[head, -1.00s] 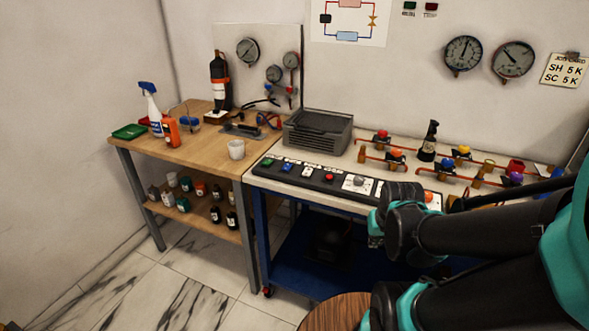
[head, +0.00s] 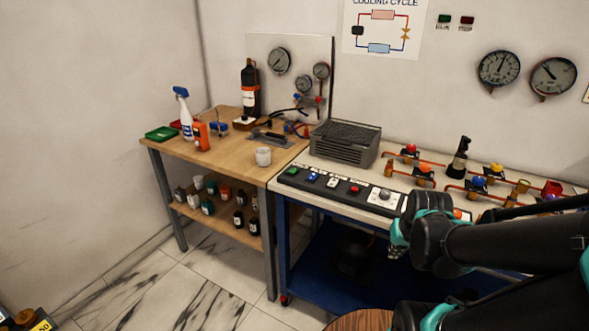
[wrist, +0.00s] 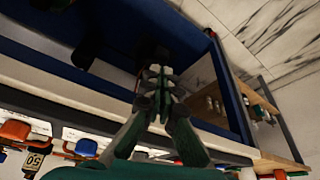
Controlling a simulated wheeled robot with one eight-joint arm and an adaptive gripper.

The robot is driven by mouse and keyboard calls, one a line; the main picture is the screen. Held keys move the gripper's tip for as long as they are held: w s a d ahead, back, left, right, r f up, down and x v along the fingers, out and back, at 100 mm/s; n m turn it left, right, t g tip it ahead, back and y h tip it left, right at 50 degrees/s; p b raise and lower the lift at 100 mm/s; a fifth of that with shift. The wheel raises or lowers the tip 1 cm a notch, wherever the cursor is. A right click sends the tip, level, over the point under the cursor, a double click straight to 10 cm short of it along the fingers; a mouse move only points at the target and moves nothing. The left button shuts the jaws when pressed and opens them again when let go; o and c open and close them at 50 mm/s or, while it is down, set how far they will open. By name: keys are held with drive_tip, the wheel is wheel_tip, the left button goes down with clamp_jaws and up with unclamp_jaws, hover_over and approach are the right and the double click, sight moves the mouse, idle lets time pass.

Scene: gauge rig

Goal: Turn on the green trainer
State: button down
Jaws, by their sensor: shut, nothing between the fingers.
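The trainer is a bench with a blue frame (head: 279,240) and a pale top, right of the wooden table. Along its front edge runs a dark control strip (head: 343,188) with a green switch (head: 293,170) at its left end. My gripper (wrist: 155,75) is shut and empty in the wrist view, pointing toward the bench's blue lower part. In the head view my arm is at the strip's right end, apart from the green switch.
A grey finned unit (head: 345,143) stands behind the strip. Copper pipes with coloured valves (head: 424,169) lie to its right. The wooden table (head: 225,150) holds a white cup (head: 263,156) and bottles. A round wooden top (head: 360,321) is low in front.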

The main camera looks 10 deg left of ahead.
sight(289, 171)
drive_tip(key=w+a+r+n+y, duration=0.1)
drive_tip(key=w+a+r+n, duration=0.1)
drive_tip(key=w+a+r, duration=0.1)
drive_tip(key=w+a+r+n+y, duration=0.2)
drive_tip(key=w+a, duration=0.3)
drive_tip(key=w, duration=0.3)
drive_tip(key=w+a+r+n+g+y, duration=0.1)
drive_tip(key=w+a+r+n, duration=0.1)
drive_tip(key=w+a+r, duration=0.3)
drive_tip(key=shift+w+n+y, duration=0.3)
drive_tip(key=shift+w+n, duration=0.1)
drive_tip(key=shift+w, duration=0.1)
drive_tip(key=w+a+r+n+g+y, duration=0.1)
drive_tip(key=w+a+r+n+y, duration=0.2)
drive_tip(key=w+a+r+n, duration=0.3)
drive_tip(key=w+a+r, duration=0.2)
drive_tip(key=w+a, duration=0.3)
drive_tip(key=a, duration=0.1)
drive_tip(key=shift+w+y, duration=0.2)
drive_tip(key=shift+y, duration=0.2)
drive_tip(key=shift+a, duration=0.1)
